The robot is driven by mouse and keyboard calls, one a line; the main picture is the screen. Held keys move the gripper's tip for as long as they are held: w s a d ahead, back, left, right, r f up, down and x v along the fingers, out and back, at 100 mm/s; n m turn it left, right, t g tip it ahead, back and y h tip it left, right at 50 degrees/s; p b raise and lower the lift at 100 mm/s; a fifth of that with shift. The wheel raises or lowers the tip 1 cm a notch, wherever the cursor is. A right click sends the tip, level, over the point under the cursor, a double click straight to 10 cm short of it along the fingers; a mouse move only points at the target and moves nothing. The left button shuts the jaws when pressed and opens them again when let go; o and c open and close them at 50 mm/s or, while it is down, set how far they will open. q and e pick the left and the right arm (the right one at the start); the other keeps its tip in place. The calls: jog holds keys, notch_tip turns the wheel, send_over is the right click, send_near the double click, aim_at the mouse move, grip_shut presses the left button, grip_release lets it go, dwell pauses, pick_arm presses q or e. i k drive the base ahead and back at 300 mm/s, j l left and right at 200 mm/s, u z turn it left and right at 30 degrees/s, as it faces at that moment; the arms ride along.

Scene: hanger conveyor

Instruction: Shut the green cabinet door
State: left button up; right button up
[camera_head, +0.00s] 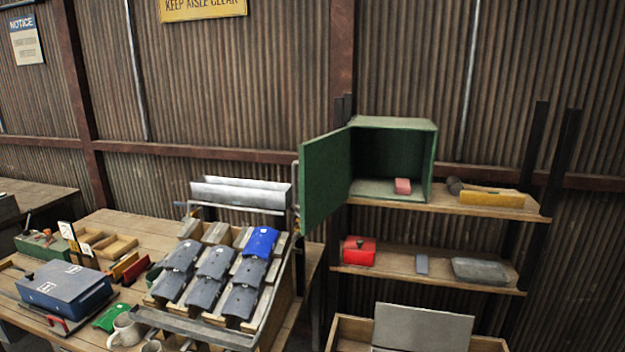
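The green cabinet (425,165) stands on the upper shelf at the right of the head view. Its green door (325,180) is hinged on the cabinet's left side and stands wide open, swung out to the left and toward me. A pink block (403,186) sits inside on the cabinet floor. A metal piece (296,190), perhaps a handle, shows at the door's outer left edge. Neither of my grippers is in view.
A rack of grey pieces with one blue piece (261,242) stands on the bench left of the door. The upper shelf (490,210) also holds a yellow item (492,198). A red box (359,251) sits on the lower shelf (435,278). A blue box (64,289) lies far left.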

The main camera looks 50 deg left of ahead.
aim_at(323, 161)
jog(key=k+j, duration=0.1)
jog(key=j, duration=0.4)
jog(key=k+j, duration=0.15)
jog(key=j, duration=0.3)
jog(key=k+j, duration=0.1)
jog(key=j, duration=0.4)
jog(key=k+j, duration=0.15)
jog(key=j, duration=0.3)
jog(key=k+j, duration=0.1)
jog(key=j, duration=0.4)
jog(key=k+j, duration=0.15)
jog(key=j, duration=0.35)
